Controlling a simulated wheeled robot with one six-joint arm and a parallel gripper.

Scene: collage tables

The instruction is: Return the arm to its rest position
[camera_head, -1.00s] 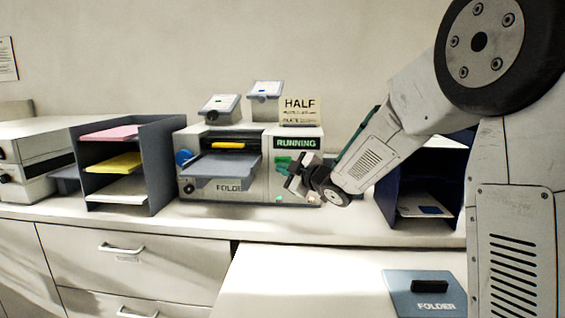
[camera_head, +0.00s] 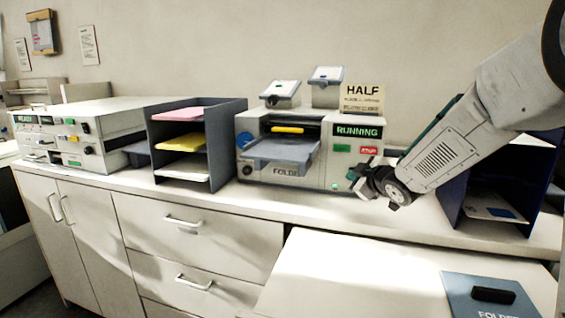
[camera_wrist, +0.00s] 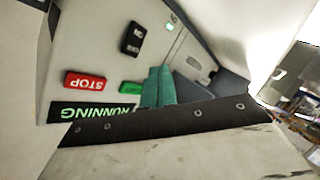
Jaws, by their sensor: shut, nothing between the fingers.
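My gripper (camera_head: 355,184) is at the right end of the folding machine (camera_head: 322,172), just in front of its lower right corner in the head view. My arm reaches down to it from the upper right. In the wrist view the green fingers of my gripper (camera_wrist: 158,86) are together, with nothing between them. Beyond them are the machine's red STOP button (camera_wrist: 85,81), a green button (camera_wrist: 130,88) and a lit RUNNING sign (camera_wrist: 95,111). In the head view the RUNNING sign (camera_head: 357,131) and STOP button (camera_head: 369,150) are in plain sight. I cannot tell whether the fingers touch the machine.
A paper rack (camera_head: 218,150) with pink, yellow and white sheets stands left of the machine. A dark blue bin (camera_head: 453,196) stands right, partly behind my arm. A blue FOLDER mat (camera_head: 460,290) lies on the nearer table. A HALF sign (camera_head: 363,92) tops the machine.

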